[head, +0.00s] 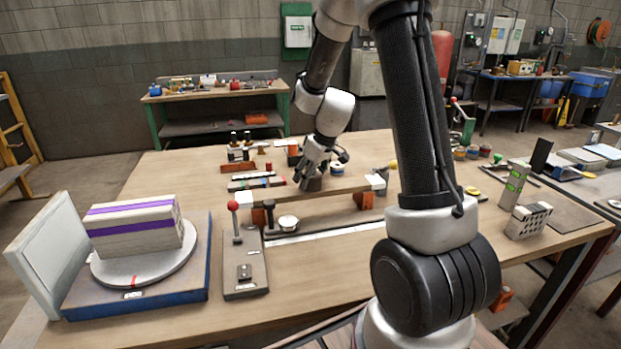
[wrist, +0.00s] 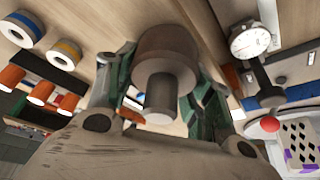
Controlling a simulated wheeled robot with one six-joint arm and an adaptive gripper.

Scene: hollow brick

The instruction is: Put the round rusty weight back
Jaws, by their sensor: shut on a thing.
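The round rusty weight (wrist: 166,58) is a brown cylinder with a narrower grey knob. In the wrist view it sits between the fingers of my gripper (wrist: 160,98), which are shut on it. In the head view my gripper (head: 313,172) points down over the wooden beam (head: 338,187), with the dark weight (head: 312,184) at its tips. I cannot tell whether the weight touches the beam. The far side of the weight is hidden.
Left of the beam are a red-knobbed lever stand (head: 244,265) and a turntable (head: 143,262) with a purple-striped block. A wooden rack (head: 240,166) with small items stands behind. A perforated block (head: 529,221) is at right. Bare tabletop lies at front centre.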

